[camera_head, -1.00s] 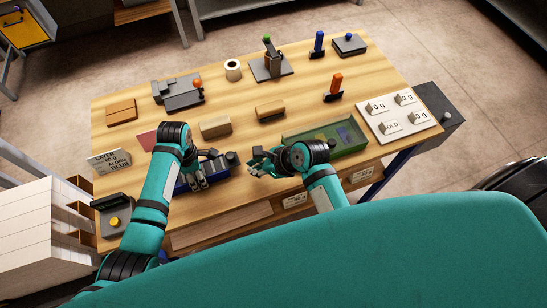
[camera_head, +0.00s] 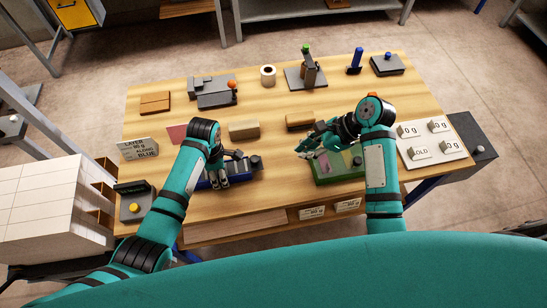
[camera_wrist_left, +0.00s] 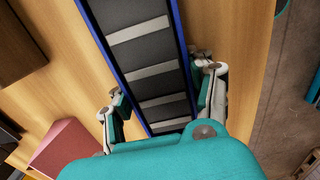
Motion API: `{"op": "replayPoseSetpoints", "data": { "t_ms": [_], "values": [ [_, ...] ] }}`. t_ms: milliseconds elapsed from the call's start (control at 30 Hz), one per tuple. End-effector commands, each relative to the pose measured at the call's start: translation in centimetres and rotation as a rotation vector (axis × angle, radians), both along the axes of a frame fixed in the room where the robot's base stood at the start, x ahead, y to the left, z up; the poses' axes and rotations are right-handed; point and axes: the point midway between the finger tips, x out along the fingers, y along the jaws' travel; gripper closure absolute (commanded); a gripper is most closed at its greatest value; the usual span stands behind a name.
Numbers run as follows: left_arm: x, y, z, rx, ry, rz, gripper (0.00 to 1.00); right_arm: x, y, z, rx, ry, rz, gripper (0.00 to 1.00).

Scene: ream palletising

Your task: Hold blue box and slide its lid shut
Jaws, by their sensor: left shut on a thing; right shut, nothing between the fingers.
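The blue box (camera_head: 203,184) lies near the front edge of the table. My left gripper (camera_head: 222,178) is shut on it, with a finger along each long side. In the left wrist view the box (camera_wrist_left: 179,40) has blue side rims around a dark, recessed-looking top with several pale cross strips. I cannot tell whether that top is the lid. A dark knob-like piece (camera_head: 256,161) shows at the box's right end. My right gripper (camera_head: 308,148) is shut and empty, above the left end of the green tray and apart from the box.
The green tray (camera_head: 335,177) stands right of the box, partly hidden by my right arm. Behind are a tan block (camera_head: 244,130), a brown block (camera_head: 299,119) and a red pad (camera_head: 177,133). A sign (camera_head: 138,149) stands left. A white board with labels (camera_head: 432,143) lies right.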

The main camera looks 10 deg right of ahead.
Motion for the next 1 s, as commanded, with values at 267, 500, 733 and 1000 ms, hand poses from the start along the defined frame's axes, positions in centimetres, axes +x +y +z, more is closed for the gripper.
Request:
{"op": "replayPoseSetpoints", "data": {
  "t_ms": [267,500,733,1000],
  "values": [
    [-0.1,0.0,-0.1,0.001,0.002,0.0,0.84,2.1,-1.4,1.1,0.038,-0.014,0.152,1.0],
    [-0.1,0.0,-0.1,0.001,0.003,0.0,0.84,2.3,1.0,-1.7,0.041,-0.011,0.156,1.0],
    [-0.1,0.0,-0.1,0.001,0.003,0.0,0.84,2.7,4.2,-5.6,0.04,-0.011,0.154,1.0],
    [-0.1,0.0,-0.1,0.001,0.002,0.0,0.84,3.2,7.8,-6.9,0.038,-0.014,0.154,1.0]
  ]
}}
